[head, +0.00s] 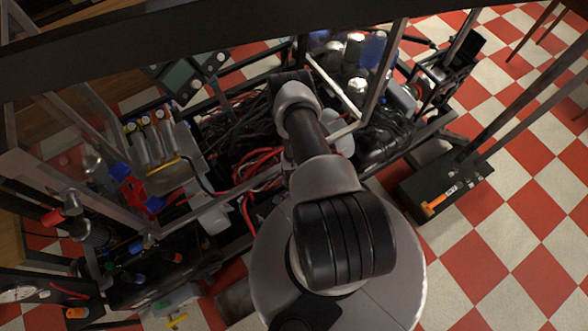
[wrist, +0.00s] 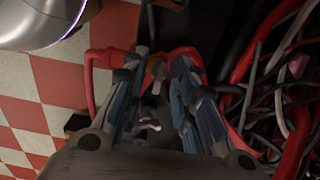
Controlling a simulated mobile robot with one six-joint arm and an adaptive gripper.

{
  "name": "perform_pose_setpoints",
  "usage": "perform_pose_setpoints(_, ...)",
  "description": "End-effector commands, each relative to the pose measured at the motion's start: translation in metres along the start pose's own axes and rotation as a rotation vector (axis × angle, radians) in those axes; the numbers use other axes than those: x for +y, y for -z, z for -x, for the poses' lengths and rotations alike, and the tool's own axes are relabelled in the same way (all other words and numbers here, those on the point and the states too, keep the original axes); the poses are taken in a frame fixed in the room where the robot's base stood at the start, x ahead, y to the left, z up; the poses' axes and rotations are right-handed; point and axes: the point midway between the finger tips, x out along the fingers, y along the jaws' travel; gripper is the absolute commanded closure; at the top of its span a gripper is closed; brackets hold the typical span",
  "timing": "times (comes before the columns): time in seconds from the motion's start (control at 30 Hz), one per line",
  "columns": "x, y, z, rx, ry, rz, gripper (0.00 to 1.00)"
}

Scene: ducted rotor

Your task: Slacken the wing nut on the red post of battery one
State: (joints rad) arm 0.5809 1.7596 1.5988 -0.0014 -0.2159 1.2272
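My gripper (wrist: 160,62) points down between red cables in the wrist view. Its two blue-grey fingers stand apart, with a gap between them. A small metal piece (wrist: 157,69), possibly the wing nut, shows between the fingertips. It appears clear of both fingers, though the view is dark. A red cable (wrist: 99,54) bends in from the left, and another red cable (wrist: 186,51) curves around the right fingertip. The post and the battery cannot be made out clearly. In the head view my arm hides the gripper and the spot under it.
Tangled black, red and pale cables (wrist: 275,85) lie close to the right of the fingers. In the head view, a metal frame (head: 385,70) surrounds the work area. A black box (head: 446,190) with an orange-handled tool (head: 438,201) stands on the checkered floor (head: 505,215) at right.

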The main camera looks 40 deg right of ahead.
Motion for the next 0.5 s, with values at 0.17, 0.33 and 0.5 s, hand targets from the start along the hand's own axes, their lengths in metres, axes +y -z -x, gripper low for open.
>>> perform_pose_setpoints(0.17, -0.0002, 0.0001, 0.0003, 0.000, 0.000, 0.000, 0.73)
perform_pose_setpoints(0.33, -0.0003, 0.0001, 0.0004, 0.000, 0.000, 0.000, 0.83)
perform_pose_setpoints(0.5, -0.0003, 0.0001, 0.0004, 0.000, 0.001, 0.000, 0.94)
